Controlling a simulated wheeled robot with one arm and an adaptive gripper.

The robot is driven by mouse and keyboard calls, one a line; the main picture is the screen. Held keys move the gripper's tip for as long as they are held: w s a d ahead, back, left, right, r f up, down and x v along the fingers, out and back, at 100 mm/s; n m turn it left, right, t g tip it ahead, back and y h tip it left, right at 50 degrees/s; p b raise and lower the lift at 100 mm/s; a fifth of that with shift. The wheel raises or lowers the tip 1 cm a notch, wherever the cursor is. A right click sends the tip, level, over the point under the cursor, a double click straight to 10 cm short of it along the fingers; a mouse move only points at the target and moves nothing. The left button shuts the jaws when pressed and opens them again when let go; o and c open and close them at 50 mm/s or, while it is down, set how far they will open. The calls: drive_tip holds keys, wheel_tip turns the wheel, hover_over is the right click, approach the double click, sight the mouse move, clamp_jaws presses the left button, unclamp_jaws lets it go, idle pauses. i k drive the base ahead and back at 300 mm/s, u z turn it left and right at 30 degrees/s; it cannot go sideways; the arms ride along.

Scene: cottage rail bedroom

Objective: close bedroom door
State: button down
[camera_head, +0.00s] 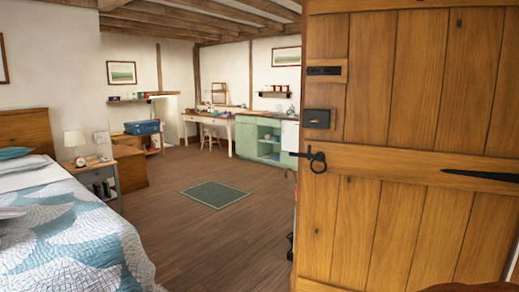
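The wooden bedroom door (387,215) fills the right side of the head view, close to me. It is made of upright planks with cross boards and stands open, with the room visible past its left edge. A long black strap hinge (482,175) lies at the right. My gripper does not show in this view.
A bed (70,230) with a patterned quilt stands at the left, beside a nightstand (100,178) with a lamp. A green rug (215,194) lies on the wooden floor (205,245), which is open in the middle. Green cabinets (258,138) and a desk stand at the back.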

sight(416, 134)
drive_tip(key=u, duration=0.75)
drive_tip(key=i, duration=1.5)
drive_tip(key=u, duration=0.25)
